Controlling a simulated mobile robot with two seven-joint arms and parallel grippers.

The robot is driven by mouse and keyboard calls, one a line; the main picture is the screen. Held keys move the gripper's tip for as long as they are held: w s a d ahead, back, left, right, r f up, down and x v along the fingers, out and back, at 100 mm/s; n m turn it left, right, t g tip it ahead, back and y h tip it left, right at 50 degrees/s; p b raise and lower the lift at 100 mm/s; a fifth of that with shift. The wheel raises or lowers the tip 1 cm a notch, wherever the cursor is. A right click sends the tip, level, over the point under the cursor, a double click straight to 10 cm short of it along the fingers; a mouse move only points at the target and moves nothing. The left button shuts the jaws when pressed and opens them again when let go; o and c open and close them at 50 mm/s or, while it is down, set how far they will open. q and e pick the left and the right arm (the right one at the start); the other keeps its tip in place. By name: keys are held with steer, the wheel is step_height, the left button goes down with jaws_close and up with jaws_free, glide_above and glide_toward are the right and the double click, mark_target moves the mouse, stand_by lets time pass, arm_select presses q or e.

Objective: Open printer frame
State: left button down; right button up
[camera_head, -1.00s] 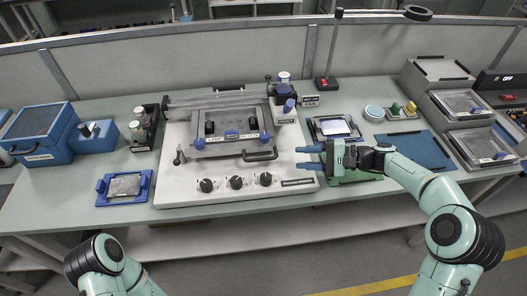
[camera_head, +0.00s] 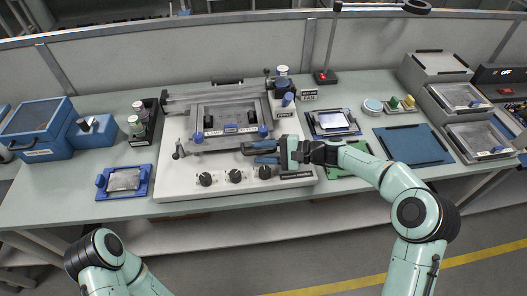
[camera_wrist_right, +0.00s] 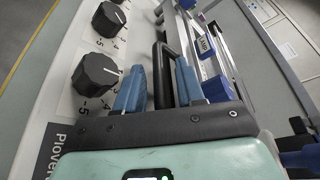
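The printer (camera_head: 180,187) has a white base with several black knobs on its front. Its grey frame (camera_head: 225,142) lies flat on top, with blue clamps at its front corners. The frame's black handle (camera_wrist_right: 163,75) shows in the right wrist view; in the head view it is mostly hidden by my right gripper. My right gripper (camera_head: 257,153) is at the handle, coming from the right. In the right wrist view its blue fingers (camera_wrist_right: 158,88) are apart, with the handle bar between them and a gap visible. My left gripper is out of view; only part of the left arm shows.
A blue tray (camera_head: 142,188) is left of the printer, near a black bottle holder (camera_head: 153,133) and a blue box (camera_head: 36,135). Right of it are a framed screen (camera_head: 318,131), a green board (camera_head: 362,168) and a blue mat (camera_head: 428,158). Control knobs lie close to the gripper.

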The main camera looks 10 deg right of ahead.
jaws_close()
